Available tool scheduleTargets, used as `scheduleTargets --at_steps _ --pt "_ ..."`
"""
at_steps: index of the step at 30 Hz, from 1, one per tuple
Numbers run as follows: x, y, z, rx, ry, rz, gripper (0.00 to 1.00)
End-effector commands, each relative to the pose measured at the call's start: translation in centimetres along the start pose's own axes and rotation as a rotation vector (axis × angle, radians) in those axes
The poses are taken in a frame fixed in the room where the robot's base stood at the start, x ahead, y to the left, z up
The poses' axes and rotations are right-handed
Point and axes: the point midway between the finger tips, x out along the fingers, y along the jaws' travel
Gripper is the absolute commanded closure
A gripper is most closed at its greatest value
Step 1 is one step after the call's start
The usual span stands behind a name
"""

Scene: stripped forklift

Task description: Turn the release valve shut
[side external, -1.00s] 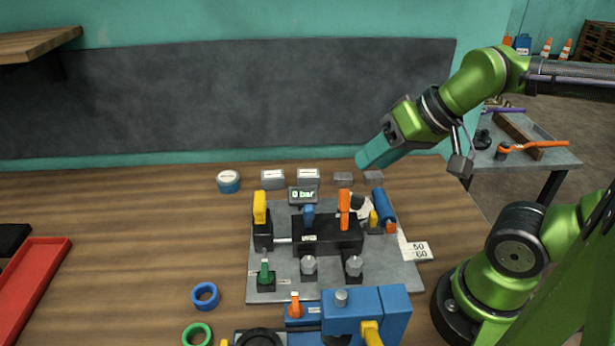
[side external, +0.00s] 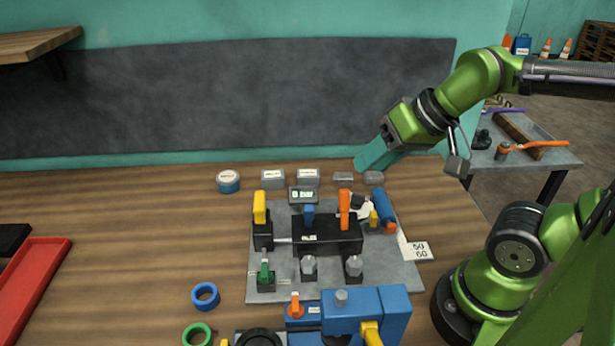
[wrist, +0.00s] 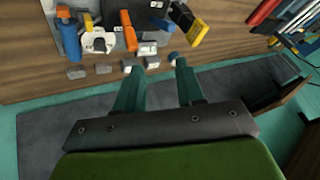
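A grey plate (side external: 396,277) on the bench carries a black block (side external: 345,240) with an orange lever (side external: 344,210) and a blue knob (side external: 308,216). I cannot tell which of these is the release valve. A small display (side external: 302,195) stands behind the block. My gripper (side external: 364,167) is up behind the plate's back right, clear of every handle. In the wrist view its teal fingers (wrist: 158,67) are apart with nothing between them.
Several small grey tins (side external: 272,179) line the bench behind the plate. A blue pump-like unit (side external: 365,312) stands in front, with blue (side external: 205,296) and green (side external: 197,335) rings at its left. A red tray (side external: 35,285) lies far left. The left-middle bench is clear.

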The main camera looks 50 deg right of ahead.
Motion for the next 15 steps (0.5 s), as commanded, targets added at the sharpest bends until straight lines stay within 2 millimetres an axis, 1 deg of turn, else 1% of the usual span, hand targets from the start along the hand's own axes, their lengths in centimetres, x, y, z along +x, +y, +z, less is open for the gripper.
scheduleTargets --at_steps 2,5,8,10,11,12,14,15 --pt "1.1 -0.4 0.1 -0.022 -0.044 0.026 0.62" --pt "2.9 -1.9 -0.4 -0.136 -0.121 0.074 0.62" --pt "5.0 -4.3 -0.7 -0.419 -0.239 0.104 0.62" --pt "6.5 -6.2 -0.7 -0.667 -0.329 0.096 0.62" --pt "7.2 -7.1 -0.6 -0.781 -0.369 0.083 0.62" --pt "8.0 -8.3 -0.5 -0.937 -0.421 0.058 0.62" --pt "9.1 -10.0 -0.3 -1.163 -0.491 0.007 0.62" --pt "9.7 -11.1 -0.1 -1.305 -0.53 -0.034 0.62"
